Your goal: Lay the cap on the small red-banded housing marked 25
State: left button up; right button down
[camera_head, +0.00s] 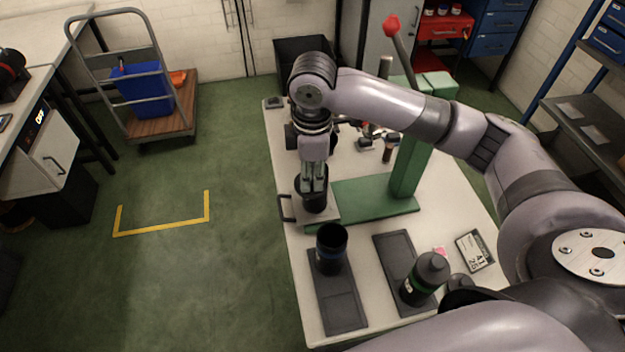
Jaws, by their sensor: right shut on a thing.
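My right gripper (314,182) points down and is shut on a dark piece, seemingly the cap, at the top of a dark cylinder (316,203). The cylinder stands upright on the metal plate (328,218) at the foot of the green press. The fingers hide much of the cylinder's top, so I cannot tell whether the cap rests on it. No red band or number 25 can be made out on it. My left gripper is not in view.
The green press (408,165) with a red-knobbed lever stands right of the gripper. A number card (474,251) lies at right.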

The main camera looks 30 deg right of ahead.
jog(key=w+n+p, duration=0.1)
jog(key=n, duration=0.1)
jog(key=w+r+n+p, duration=0.1)
jog(key=n, duration=0.1)
jog(key=w+n+p, duration=0.1)
jog(key=n, duration=0.1)
jog(key=shift+w+d+r, duration=0.2)
jog(key=shift+w+r, duration=0.05)
jog(key=shift+r, duration=0.15)
pick_arm(q)
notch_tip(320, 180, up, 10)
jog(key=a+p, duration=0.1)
jog(key=p, duration=0.5)
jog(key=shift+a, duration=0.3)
pick_arm(e)
jog(key=shift+w+d+n, duration=0.65)
jog(key=shift+d+n, duration=0.05)
jog(key=shift+n, duration=1.5)
jog(key=shift+w+d+n, duration=0.65)
jog(key=shift+d+n, duration=0.05)
jog(key=shift+n, duration=1.5)
jog(key=shift+w+d+n, duration=0.65)
jog(key=shift+d+n, duration=0.05)
jog(key=shift+n, duration=1.5)
